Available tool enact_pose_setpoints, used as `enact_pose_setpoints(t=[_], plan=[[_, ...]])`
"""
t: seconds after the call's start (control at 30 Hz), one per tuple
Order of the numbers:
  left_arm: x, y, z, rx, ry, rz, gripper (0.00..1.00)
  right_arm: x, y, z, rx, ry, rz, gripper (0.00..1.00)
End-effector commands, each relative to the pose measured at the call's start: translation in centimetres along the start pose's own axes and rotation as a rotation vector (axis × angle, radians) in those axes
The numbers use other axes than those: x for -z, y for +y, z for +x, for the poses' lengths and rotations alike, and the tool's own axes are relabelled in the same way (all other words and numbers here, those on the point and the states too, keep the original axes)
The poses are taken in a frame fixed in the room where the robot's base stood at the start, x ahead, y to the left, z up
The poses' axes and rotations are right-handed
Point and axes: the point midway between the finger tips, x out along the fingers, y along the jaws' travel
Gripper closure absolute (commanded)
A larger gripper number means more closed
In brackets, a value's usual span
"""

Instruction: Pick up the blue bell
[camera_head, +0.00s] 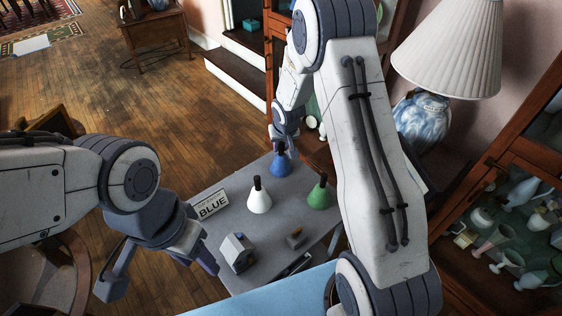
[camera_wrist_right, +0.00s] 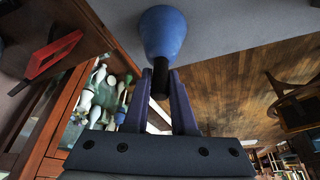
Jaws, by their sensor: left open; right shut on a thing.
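The blue bell (camera_head: 281,166) is at the far end of the grey table (camera_head: 225,180), beyond the white bell (camera_head: 259,198) and the green bell (camera_head: 319,194). My right gripper (camera_head: 282,146) is shut on its dark handle from above. In the right wrist view the blue bell (camera_wrist_right: 163,36) has its handle between the two fingers (camera_wrist_right: 160,82). The bell appears to be at the table's surface; I cannot tell if it touches. My left gripper (camera_head: 150,272) is open and empty, left of the table.
A small grey house-shaped block (camera_head: 237,252) and a small dark block (camera_head: 295,238) sit on the near part of the table. A lamp (camera_head: 450,50) and a glass cabinet of vases (camera_head: 510,235) stand to the right. Wooden floor is open at left.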

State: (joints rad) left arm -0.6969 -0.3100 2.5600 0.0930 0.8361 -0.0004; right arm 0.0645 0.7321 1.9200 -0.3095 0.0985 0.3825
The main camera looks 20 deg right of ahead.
Motion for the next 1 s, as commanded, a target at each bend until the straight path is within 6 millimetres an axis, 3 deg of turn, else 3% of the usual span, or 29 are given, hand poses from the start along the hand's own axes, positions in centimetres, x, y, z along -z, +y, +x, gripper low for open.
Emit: enact_pose_setpoints(t=[0.27, 0.7, 1.0], plan=[[0.0, 0.0, -0.5, 0.000, 0.000, 0.000, 0.50, 0.5, 0.0, -1.0, -0.001, 0.003, 0.000, 1.00], [0.1, 0.1, -1.1, 0.000, 0.000, 0.000, 0.50, 3.4, -0.1, -8.1, 0.000, 0.005, 0.000, 1.00], [0.1, 0.1, -1.1, 0.000, 0.000, 0.000, 0.50, 3.8, 0.0, -9.3, 0.000, 0.001, 0.000, 1.00]])
